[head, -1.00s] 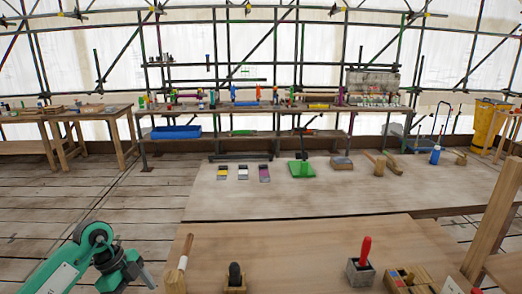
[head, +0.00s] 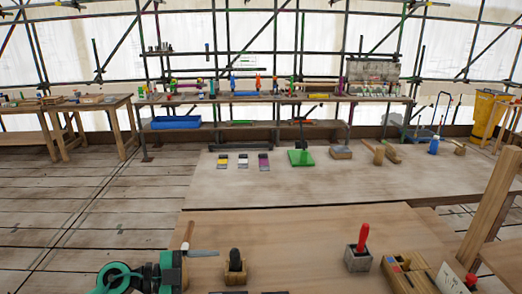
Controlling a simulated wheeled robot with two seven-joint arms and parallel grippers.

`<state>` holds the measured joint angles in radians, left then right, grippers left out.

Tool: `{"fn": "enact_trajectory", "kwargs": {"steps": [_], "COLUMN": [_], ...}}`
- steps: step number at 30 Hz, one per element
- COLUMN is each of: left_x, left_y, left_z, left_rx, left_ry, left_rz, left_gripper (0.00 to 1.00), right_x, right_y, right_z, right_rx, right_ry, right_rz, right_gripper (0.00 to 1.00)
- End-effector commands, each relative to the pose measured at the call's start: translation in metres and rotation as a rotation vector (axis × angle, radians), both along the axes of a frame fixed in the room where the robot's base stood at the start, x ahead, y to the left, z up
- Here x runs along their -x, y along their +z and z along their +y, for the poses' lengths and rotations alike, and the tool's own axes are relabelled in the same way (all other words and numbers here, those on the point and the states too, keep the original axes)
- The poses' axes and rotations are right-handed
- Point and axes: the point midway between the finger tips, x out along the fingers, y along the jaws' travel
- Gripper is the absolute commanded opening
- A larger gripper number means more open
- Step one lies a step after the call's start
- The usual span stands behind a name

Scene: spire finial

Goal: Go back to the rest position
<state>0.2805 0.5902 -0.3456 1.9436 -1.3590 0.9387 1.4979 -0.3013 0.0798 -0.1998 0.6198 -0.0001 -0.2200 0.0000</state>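My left gripper (head: 203,253) is at the lower left, at the end of my green arm. One grey finger points right, low over the near bench, beside a wooden-handled tool (head: 188,235). The rest of the gripper is hidden or cut off, so its opening cannot be told, and I see nothing clearly held. My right gripper is out of view. A dark-topped tool stands in a wooden block (head: 235,277) right of the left gripper. A red-handled tool (head: 362,238) stands in a grey block (head: 358,260).
The near wooden bench (head: 300,225) has a divided wooden box (head: 405,272) at right and an upright wooden post (head: 490,205). Beyond it, a pale platform (head: 330,185) carries a green tray (head: 301,158) and mallets (head: 378,153). Plank floor at left (head: 70,215) is clear.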

Motion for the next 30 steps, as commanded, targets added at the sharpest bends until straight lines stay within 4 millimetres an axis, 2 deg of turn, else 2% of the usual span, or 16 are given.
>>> {"fn": "enact_trajectory", "kwargs": {"steps": [3, 6, 10, 14, 17, 23, 26, 30], "left_x": [0.002, 0.0, -0.005, -0.009, -0.009, 0.009, 0.029, 0.071], "left_y": [0.025, 0.044, 0.056, 0.052, 0.037, -0.019, -0.055, -0.108], "left_z": [-0.009, -0.004, 0.016, 0.044, 0.069, 0.112, 0.127, 0.138], "left_rx": [0.211, 0.363, 0.515, 0.61, 0.637, 0.574, 0.483, 0.301], "left_ry": [0.114, 0.248, 0.459, 0.7, 0.893, 1.254, 1.403, 1.552], "left_rz": [-0.068, -0.108, -0.119, -0.083, -0.024, 0.18, 0.32, 0.547], "left_gripper": [0.73, 0.73, 0.73, 0.73, 0.73, 0.73, 0.73, 0.73], "right_x": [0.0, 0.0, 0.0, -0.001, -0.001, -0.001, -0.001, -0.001], "right_y": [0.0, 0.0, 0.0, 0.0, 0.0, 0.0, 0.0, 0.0], "right_z": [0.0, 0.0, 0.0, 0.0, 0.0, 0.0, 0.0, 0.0], "right_rx": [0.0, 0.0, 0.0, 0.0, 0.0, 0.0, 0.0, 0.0], "right_ry": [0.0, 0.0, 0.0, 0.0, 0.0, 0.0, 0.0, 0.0], "right_rz": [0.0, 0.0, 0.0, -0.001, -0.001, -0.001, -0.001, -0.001], "right_gripper": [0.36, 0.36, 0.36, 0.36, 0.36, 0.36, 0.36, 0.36]}}
